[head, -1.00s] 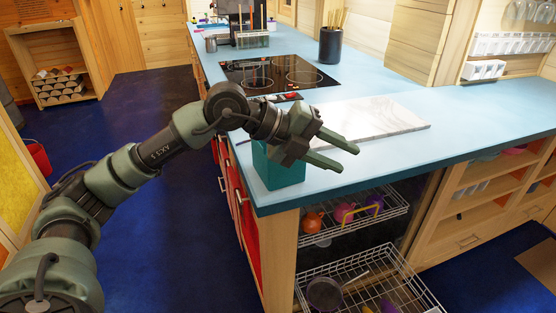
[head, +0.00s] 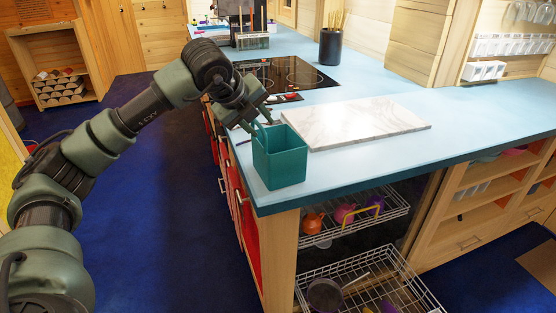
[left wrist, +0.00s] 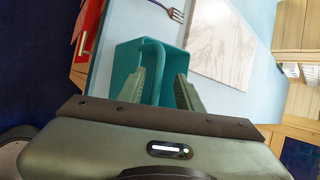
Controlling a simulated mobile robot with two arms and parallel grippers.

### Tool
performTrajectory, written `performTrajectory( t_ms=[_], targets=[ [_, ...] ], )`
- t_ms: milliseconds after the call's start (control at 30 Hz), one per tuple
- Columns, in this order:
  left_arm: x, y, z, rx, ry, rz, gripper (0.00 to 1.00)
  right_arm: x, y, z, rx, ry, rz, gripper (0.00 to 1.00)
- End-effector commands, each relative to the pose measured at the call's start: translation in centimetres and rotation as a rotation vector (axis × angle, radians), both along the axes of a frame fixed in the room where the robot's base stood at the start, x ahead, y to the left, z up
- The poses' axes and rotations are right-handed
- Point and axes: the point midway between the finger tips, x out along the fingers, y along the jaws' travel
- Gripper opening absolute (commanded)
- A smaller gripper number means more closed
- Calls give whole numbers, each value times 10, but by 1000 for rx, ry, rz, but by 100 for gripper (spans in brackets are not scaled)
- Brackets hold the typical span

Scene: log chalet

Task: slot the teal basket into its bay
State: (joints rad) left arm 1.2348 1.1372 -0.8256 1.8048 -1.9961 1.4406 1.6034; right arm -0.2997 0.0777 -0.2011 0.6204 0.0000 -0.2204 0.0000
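The teal basket (head: 282,168), an open square box, stands upright on the near corner of the blue counter. It also shows in the left wrist view (left wrist: 125,62), beyond my fingers. My left gripper (head: 262,112) is at the basket's far left rim, pointing toward it. In the left wrist view its two fingers (left wrist: 165,80) are apart, overlapping the basket's opening. A curved teal handle or rim part shows between them; I cannot tell whether they touch it. My right gripper is not in view. I cannot tell which place is the basket's bay.
A white marble board (head: 355,122) lies right of the basket, and a black cooktop (head: 285,76) behind it. A fork (left wrist: 168,10) lies near the basket. Pulled-out wire racks (head: 360,285) are below the counter. Open wooden shelves (head: 485,195) stand right. Blue floor is free at left.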

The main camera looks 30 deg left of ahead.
Motion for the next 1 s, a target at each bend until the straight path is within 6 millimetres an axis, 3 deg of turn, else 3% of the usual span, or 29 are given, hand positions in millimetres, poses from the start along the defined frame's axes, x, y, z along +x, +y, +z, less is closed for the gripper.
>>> performTrajectory(
  t_ms=[267, 400, 1000],
  targets=[
    [5, 0, -7, 1, 1, 0, 35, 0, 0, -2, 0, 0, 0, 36],
    [5, 0, -7, 1, 0, -1, 0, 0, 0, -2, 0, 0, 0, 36],
    [5, 0, -8, 0, 1, -1, 0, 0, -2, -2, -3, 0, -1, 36]
  ],
)
